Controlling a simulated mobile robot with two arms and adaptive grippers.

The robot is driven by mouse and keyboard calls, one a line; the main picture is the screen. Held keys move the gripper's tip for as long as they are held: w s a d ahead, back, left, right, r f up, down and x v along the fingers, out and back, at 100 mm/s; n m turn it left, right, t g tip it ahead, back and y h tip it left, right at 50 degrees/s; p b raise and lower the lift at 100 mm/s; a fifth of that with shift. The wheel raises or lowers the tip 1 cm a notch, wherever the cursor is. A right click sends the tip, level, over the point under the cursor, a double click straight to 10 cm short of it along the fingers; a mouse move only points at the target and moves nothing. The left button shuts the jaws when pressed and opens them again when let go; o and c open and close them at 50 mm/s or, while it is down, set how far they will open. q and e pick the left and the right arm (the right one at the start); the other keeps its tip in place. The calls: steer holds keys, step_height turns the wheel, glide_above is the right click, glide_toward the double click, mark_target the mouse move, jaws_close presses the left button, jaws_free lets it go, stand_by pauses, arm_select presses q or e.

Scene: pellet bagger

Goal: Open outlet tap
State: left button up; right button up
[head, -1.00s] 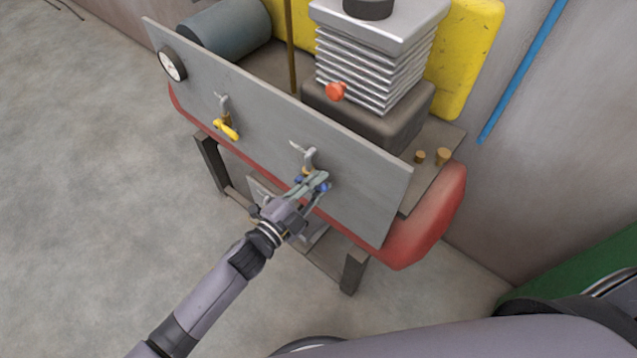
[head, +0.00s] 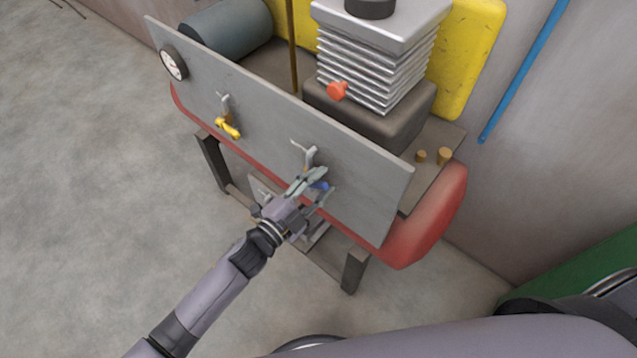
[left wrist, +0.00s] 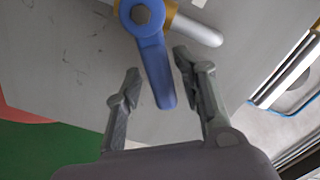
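The blue tap handle (left wrist: 153,62) hangs from a round pivot on a brass and grey pipe (left wrist: 198,28) in the left wrist view. In the head view a bit of the blue handle (head: 321,186) shows beside my left gripper (head: 318,182), below a grey spout on the panel. My left gripper (left wrist: 157,64) is open, with the handle between its fingers. The right-hand finger is very close to the handle; I cannot tell if they touch. The left-hand finger is clearly apart from it. My right gripper is out of view.
The grey panel (head: 370,205) also carries a yellow-handled tap (head: 228,127) and a round gauge (head: 173,63). A red knob (head: 337,91) sits on the ribbed unit behind. A red rounded edge (head: 430,225) runs under the panel. The floor at left is clear.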

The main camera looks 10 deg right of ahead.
arm_select(q)
steer(key=shift+a, duration=0.1)
steer(key=v, duration=0.8)
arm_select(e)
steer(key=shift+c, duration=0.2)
